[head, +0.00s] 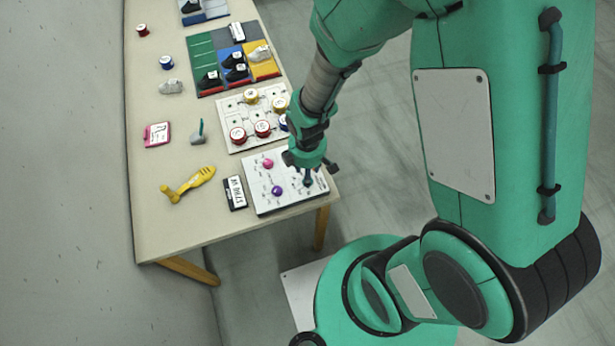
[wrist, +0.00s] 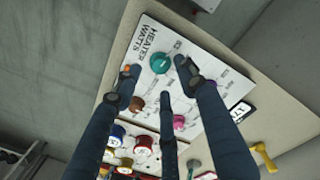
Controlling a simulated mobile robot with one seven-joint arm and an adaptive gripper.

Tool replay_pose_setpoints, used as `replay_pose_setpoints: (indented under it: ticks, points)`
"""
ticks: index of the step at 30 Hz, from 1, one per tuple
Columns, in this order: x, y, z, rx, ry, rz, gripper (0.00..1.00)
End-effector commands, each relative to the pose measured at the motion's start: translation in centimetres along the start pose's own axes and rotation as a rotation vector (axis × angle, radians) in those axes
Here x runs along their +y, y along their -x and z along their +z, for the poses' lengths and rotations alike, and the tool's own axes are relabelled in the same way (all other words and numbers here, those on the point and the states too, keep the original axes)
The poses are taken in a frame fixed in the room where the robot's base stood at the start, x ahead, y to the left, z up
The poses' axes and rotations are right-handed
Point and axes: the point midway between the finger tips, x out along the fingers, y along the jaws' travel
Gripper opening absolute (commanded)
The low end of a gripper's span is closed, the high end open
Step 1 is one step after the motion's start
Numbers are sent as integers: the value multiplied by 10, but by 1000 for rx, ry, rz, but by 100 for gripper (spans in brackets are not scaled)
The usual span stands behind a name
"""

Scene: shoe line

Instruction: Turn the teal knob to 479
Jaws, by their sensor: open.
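The white knob panel (head: 258,199) lies at the near right corner of the table. In the wrist view the teal knob (wrist: 160,63) sits on the panel (wrist: 195,42) beside the printed words "HEATER WATTS". My gripper (head: 312,173) is over the panel's right part, pointing down. In the wrist view its dark fingers (wrist: 158,76) are spread, with tips on different sides of the teal knob and no clear contact. The knob's pointer and scale numbers are too small to read. In the head view my gripper largely hides the knob.
The panel also has a pink knob (head: 268,163) and a purple knob (head: 277,190). A black-framed card (head: 235,192) lies left of it. A board with colored spools (head: 228,117) lies behind. A yellow tool (head: 188,184) lies further left. The table's near edge is close.

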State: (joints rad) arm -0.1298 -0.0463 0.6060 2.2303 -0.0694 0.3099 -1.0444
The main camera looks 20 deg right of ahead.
Motion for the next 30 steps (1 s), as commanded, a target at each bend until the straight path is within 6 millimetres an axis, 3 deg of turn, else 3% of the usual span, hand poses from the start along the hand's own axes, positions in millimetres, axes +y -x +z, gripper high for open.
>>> replay_pose_setpoints:
  ticks: [3, 9, 21, 27, 30]
  points:
    - [-1, -18, 1, -1, -1, -3, 41]
    - [0, -33, 0, 0, -1, -1, 41]
    - [0, -36, 0, 0, -1, 0, 41]
    - [0, -36, 0, 0, -1, 0, 3]
    - [0, -36, 0, 0, -1, 0, 0]
